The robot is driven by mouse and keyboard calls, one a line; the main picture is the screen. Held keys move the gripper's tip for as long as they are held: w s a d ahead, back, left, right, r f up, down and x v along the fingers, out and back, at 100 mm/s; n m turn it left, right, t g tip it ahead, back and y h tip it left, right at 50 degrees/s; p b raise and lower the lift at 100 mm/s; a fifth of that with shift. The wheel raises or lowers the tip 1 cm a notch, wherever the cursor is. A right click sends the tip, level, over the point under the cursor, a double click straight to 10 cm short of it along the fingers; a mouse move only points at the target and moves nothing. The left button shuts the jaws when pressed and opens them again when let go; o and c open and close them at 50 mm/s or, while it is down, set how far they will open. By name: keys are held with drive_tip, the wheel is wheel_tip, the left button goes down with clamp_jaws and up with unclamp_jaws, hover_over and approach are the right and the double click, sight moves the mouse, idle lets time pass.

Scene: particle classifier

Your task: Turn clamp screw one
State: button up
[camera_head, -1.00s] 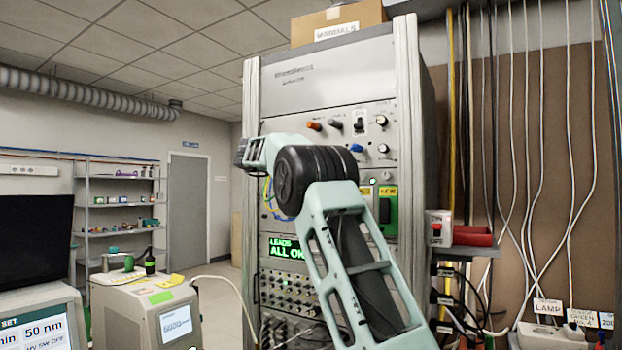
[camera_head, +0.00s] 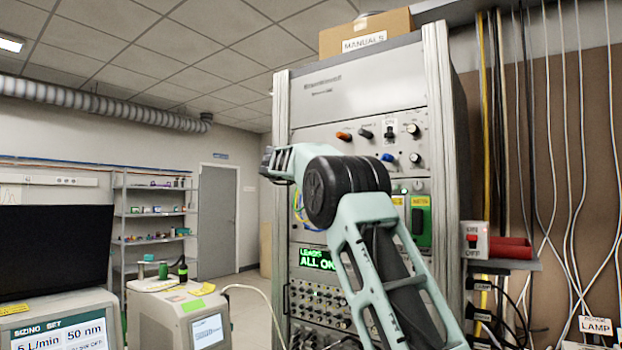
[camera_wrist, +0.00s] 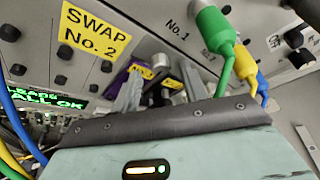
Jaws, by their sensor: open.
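In the wrist view my gripper (camera_wrist: 160,85) is open, its two grey fingers close to the instrument panel. A small silver knob (camera_wrist: 172,84) shows between the fingers; I cannot tell whether it is clamp screw one or whether the fingers touch it. The "No. 1" marking (camera_wrist: 178,28) is beside a green plug (camera_wrist: 212,28) on the panel. A yellow "SWAP No. 2" label (camera_wrist: 92,30) is at upper left. In the head view my arm is raised before the rack (camera_head: 360,85), and my fingers are hidden.
Yellow and blue leads (camera_wrist: 250,72) hang close to the right finger. A green "ALL OK" display (camera_head: 317,259) is on the rack. A grey bench instrument (camera_head: 175,312) and a dark monitor (camera_head: 55,245) are at left.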

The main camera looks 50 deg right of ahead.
drive_tip(key=v, duration=1.5)
drive_tip(key=shift+a+b, duration=0.3)
drive_tip(key=shift+b, duration=0.15)
